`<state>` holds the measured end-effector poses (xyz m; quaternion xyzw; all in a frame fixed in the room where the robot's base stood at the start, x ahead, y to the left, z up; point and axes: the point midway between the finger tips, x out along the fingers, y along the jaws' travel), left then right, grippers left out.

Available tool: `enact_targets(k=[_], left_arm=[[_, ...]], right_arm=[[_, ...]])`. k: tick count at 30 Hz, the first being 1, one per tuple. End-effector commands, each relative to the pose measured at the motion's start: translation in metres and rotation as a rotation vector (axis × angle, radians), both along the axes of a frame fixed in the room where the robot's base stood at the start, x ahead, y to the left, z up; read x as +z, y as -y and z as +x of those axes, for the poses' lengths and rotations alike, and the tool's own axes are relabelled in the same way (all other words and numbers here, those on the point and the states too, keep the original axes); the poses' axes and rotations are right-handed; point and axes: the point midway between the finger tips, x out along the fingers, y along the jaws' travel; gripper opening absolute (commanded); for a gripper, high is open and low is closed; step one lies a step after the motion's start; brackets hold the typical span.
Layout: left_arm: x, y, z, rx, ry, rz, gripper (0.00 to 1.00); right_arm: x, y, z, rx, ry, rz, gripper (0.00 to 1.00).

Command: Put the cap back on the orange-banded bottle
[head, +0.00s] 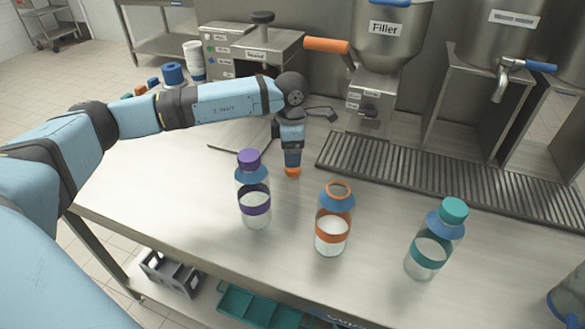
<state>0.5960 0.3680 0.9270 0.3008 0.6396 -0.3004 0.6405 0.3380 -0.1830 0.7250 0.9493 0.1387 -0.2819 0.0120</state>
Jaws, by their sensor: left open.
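The orange-banded bottle (331,237) stands upright on the steel table, in the middle of the three bottles. It has a blue shoulder and an uncapped, orange-rimmed mouth. An orange cap (292,172) is at the tips of my left gripper (292,164), behind and left of that bottle. The left gripper points down and is open around or just above the cap; the fingers hide part of it. I cannot tell whether the cap touches the table. My right gripper is not in view.
A purple-capped bottle (255,203) stands close in front of my left gripper. A teal-capped bottle (430,252) stands to the right. A slotted drain grate (450,178) lies behind, below the filler (375,90). The table's front edge is near the bottles.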

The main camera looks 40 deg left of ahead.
Motion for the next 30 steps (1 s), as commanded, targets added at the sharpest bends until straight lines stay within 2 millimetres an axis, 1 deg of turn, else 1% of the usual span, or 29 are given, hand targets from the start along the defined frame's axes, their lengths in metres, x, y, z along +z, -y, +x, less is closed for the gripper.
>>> enact_targets(k=[10, 13, 21, 22, 28, 29, 30], left_arm=[[-0.046, 0.002, 0.002, 0.001, -0.003, 0.000, 0.73], [-0.051, 0.002, 0.002, 0.000, -0.001, 0.000, 0.73], [-0.051, 0.002, 0.002, 0.000, -0.001, 0.000, 0.73], [-0.051, 0.002, 0.002, 0.000, -0.001, 0.000, 0.71], [-0.050, 0.002, 0.002, 0.000, -0.001, 0.000, 0.25], [-0.050, 0.002, 0.002, 0.000, -0.001, 0.000, 0.21], [-0.050, 0.002, 0.002, 0.000, -0.001, 0.000, 0.21]], right_arm=[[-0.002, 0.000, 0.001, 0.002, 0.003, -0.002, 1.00], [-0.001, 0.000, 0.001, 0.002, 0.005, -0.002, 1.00], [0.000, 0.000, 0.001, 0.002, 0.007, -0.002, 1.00], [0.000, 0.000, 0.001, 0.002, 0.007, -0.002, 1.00], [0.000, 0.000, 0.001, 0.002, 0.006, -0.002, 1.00], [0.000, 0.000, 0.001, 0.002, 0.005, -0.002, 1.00], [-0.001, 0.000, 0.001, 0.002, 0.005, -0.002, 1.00]])
